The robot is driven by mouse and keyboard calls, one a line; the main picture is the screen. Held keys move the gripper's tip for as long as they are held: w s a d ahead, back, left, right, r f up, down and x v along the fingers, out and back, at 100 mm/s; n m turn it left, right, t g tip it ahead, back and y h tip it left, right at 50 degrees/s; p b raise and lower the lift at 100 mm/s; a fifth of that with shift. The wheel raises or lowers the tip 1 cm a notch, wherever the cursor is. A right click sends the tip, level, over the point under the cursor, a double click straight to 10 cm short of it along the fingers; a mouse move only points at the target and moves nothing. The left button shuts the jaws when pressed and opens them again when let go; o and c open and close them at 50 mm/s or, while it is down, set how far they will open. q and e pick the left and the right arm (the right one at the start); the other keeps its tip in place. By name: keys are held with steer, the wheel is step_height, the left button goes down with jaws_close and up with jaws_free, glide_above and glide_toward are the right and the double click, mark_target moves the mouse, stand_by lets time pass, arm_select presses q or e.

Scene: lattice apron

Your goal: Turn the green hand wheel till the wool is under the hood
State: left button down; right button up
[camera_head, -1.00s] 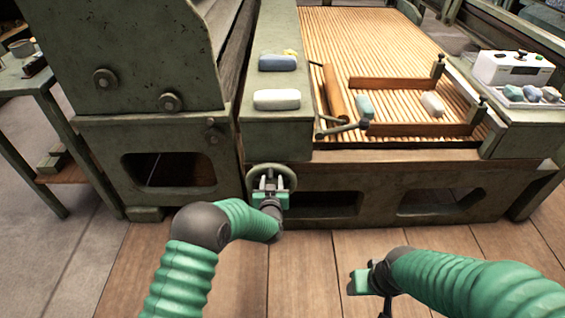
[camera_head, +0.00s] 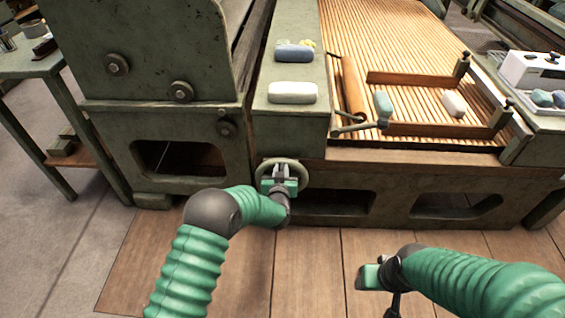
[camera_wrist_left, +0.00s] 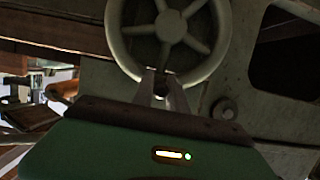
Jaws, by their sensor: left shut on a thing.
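The green hand wheel (camera_head: 299,170) is on the front of the machine, below the green ledge. In the left wrist view the spoked wheel (camera_wrist_left: 169,27) fills the top middle. My left gripper (camera_head: 279,178) is at the wheel, and its fingers (camera_wrist_left: 160,84) are shut on the lower rim. On the slatted lattice lie a pale cream bundle (camera_head: 454,104) and a blue-grey one (camera_head: 383,103); I cannot tell which is the wool. The large green housing (camera_head: 170,50) at the left may be the hood. My right gripper (camera_head: 369,277) is low, away from the machine; its jaws are unclear.
Wooden bars (camera_head: 420,79) and a wooden roller (camera_head: 352,84) are on the lattice. A white box (camera_head: 535,69) stands at the right. The plank floor in front is clear.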

mark_target(292, 167)
arm_select(q)
steer(key=shift+d+f, duration=0.25)
steer(key=shift+d, duration=0.7)
steer(key=shift+d+f, duration=0.2)
steer(key=shift+d, duration=0.75)
